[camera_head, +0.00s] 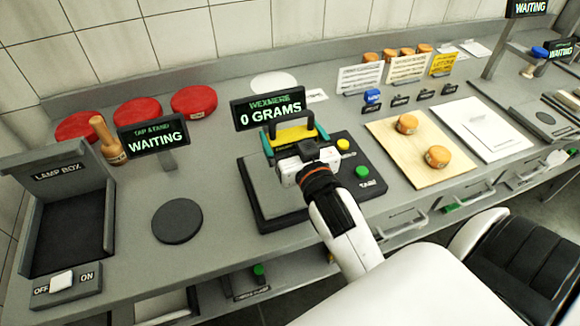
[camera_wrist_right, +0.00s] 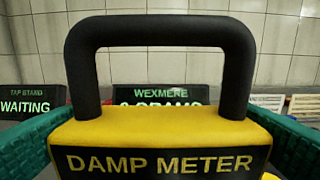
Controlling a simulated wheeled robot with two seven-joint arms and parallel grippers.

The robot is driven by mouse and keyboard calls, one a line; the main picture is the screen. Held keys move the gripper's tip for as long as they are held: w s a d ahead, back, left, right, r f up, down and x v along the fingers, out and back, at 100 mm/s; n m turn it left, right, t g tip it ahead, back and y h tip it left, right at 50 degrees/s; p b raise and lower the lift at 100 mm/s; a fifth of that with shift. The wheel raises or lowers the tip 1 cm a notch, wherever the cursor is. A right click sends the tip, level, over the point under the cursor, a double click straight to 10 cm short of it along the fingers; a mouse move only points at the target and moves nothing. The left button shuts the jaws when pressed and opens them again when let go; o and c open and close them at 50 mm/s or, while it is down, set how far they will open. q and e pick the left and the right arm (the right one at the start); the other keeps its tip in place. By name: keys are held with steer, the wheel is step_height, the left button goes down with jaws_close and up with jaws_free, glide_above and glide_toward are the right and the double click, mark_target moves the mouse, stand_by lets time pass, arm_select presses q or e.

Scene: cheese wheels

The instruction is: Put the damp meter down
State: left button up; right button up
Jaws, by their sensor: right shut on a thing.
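The damp meter (camera_wrist_right: 160,125) is a yellow block with a black arched handle and a black label panel. In the right wrist view it fills the lower middle, facing me upright. In the head view the damp meter (camera_head: 296,135) is over the rear of the grey scale (camera_head: 262,203), partly hidden by my gripper. My right gripper (camera_head: 293,141) is shut on it, with teal fingers at both its sides. The scale display (camera_head: 268,107) reads 0 GRAMS. Whether the meter's underside touches anything is hidden. My left gripper is not in view.
A dark round pad (camera_head: 177,221) and the TAP STAND sign (camera_head: 154,137) are left of the scale. A wooden board (camera_head: 420,160) with two cheese wheels is to the right. Red discs (camera_head: 194,101), a mallet (camera_head: 107,139) and the lamp box (camera_head: 68,215) stand left. Bare counter surrounds the pad.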

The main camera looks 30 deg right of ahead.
step_height(320, 180, down, 3)
steer(key=shift+r, duration=0.15)
steer(key=shift+f+b, duration=0.3)
steer(key=shift+f, duration=1.75)
